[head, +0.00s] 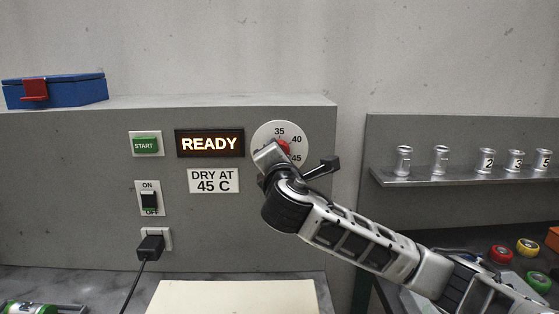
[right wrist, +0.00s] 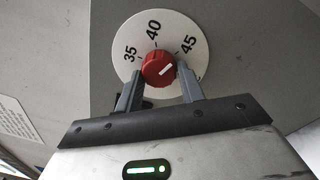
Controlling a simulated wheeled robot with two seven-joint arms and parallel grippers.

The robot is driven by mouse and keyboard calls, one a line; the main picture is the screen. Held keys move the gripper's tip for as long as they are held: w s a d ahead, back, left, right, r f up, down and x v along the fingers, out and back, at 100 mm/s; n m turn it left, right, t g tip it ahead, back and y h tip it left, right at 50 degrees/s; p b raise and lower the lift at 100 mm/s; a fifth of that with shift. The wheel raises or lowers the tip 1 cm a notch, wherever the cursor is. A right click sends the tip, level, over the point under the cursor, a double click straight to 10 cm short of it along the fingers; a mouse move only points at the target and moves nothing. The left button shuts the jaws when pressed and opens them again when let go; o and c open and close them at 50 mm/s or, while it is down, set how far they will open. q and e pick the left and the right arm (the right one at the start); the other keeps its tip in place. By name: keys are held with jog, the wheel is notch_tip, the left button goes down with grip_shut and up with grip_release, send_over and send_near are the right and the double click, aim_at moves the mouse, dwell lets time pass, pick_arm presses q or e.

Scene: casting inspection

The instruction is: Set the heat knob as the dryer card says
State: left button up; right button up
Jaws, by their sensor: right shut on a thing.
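The red heat knob (head: 283,146) sits on a round white dial (head: 262,131) marked 35, 40 and 45. In the right wrist view the knob (right wrist: 154,62) has a white pointer line aimed up and right, roughly toward 45. My right gripper (right wrist: 158,72) is shut on the knob, one finger on each side. In the head view my right gripper (head: 273,153) covers the dial's lower left. The dryer card (head: 214,181) reads DRY AT 45 C. My left gripper is not in view.
The panel also has a lit READY display (head: 209,143), a green START button (head: 145,145), an ON/OFF switch (head: 149,201) and a plugged-in black plug (head: 150,247). A shelf (head: 465,178) with several metal castings stands at right. A blue box (head: 75,91) sits on top.

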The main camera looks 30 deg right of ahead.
jog(key=shift+m, duration=0.6)
jog(key=o, duration=1)
jog(key=shift+c, duration=0.2)
jog(key=v, duration=1.5)
jog(key=shift+s+a+b, duration=0.2)
jog(key=shift+s+b, duration=0.15)
jog(key=shift+b, duration=0.1)
